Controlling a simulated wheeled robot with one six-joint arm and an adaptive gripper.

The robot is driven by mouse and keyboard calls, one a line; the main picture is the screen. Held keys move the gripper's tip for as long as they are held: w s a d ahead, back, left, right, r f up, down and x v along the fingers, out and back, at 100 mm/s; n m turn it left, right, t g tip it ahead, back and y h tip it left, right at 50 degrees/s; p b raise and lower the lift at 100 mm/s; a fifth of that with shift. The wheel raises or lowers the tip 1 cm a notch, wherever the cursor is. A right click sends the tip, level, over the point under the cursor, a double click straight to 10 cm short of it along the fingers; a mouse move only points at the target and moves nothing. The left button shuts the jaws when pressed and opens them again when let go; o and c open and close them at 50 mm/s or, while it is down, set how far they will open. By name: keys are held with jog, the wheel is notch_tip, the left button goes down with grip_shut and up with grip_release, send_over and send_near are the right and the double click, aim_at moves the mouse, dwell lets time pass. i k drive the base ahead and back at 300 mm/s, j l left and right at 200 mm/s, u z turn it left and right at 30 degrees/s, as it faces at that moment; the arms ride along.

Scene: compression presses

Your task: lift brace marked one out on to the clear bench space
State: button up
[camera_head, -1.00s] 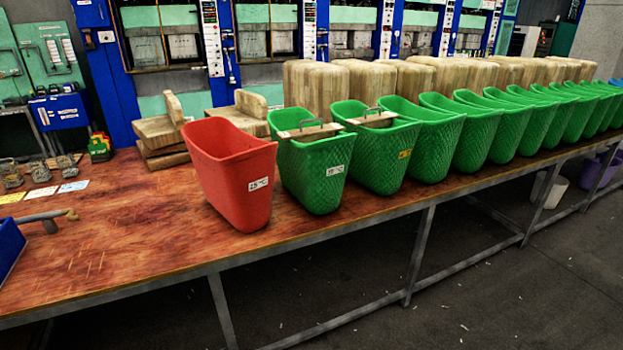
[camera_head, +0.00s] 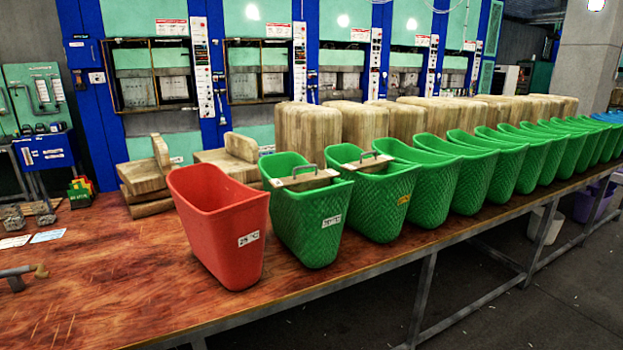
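Two wooden braces with grey metal handles show. One brace (camera_head: 305,180) lies across the mouth of the first green bin (camera_head: 308,225), and the other brace (camera_head: 367,162) lies across the second green bin (camera_head: 388,205). I cannot read a mark on either brace. The red-brown bench top (camera_head: 110,275) is bare at the left and front left of a red bin (camera_head: 222,230). My gripper is not in view.
A row of green bins runs right along the bench, with wooden blocks (camera_head: 307,132) behind it. Wooden pieces (camera_head: 146,178) are stacked behind the red bin. Cards (camera_head: 48,236) and a tool (camera_head: 22,275) lie at the left. Blue-framed presses (camera_head: 150,80) stand behind.

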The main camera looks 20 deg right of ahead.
aim_at(313, 180)
jog(key=i+j+z, duration=0.2)
jog(key=i, duration=0.3)
jog(key=i+j+z, duration=0.2)
jog(key=i, duration=0.3)
